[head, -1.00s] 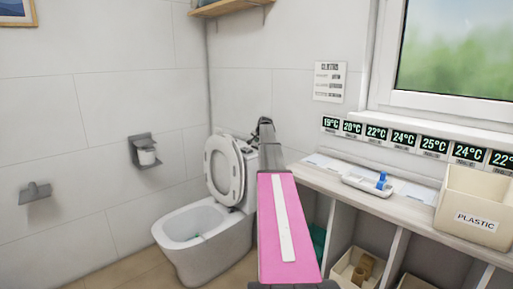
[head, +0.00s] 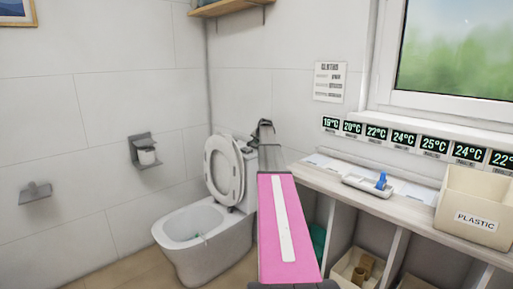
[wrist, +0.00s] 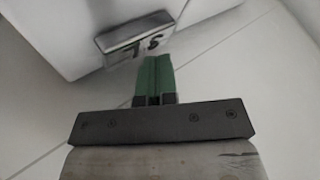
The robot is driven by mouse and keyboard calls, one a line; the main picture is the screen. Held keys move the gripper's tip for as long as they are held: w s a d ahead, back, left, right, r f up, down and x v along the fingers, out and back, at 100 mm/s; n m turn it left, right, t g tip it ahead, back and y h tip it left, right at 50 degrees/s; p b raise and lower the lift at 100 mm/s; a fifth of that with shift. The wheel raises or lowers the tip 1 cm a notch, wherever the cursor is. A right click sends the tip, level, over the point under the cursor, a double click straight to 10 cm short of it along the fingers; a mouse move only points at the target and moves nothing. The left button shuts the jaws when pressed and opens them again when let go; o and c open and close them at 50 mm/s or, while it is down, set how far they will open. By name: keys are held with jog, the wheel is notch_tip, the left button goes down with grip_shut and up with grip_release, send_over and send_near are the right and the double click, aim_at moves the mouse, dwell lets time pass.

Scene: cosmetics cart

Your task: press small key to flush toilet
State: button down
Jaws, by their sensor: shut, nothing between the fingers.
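The white toilet (head: 190,240) stands at the wall with its lid (head: 223,170) raised. In the wrist view a metallic flush plate (wrist: 120,42) with dark marks sits on a pale block, probably the tank. I cannot clearly tell the small key from the large one. My gripper (wrist: 153,62) is shut and empty, its green fingers pointing at the plate. The fingertips lie just below the plate's lower edge in the picture; I cannot tell if they touch it.
A counter (head: 325,178) with a white tray (head: 368,187) and a bin marked PLASTIC (head: 478,205) runs along the right. A paper holder (head: 146,152) is on the left wall, and a shelf (head: 222,7) is above. The floor left of the toilet is clear.

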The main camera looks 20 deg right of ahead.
jog(key=shift+f, duration=0.85)
dwell(1.1)
jog(key=shift+r, duration=1.35)
jog(key=shift+r, duration=0.1)
jog(key=shift+r, duration=2.4)
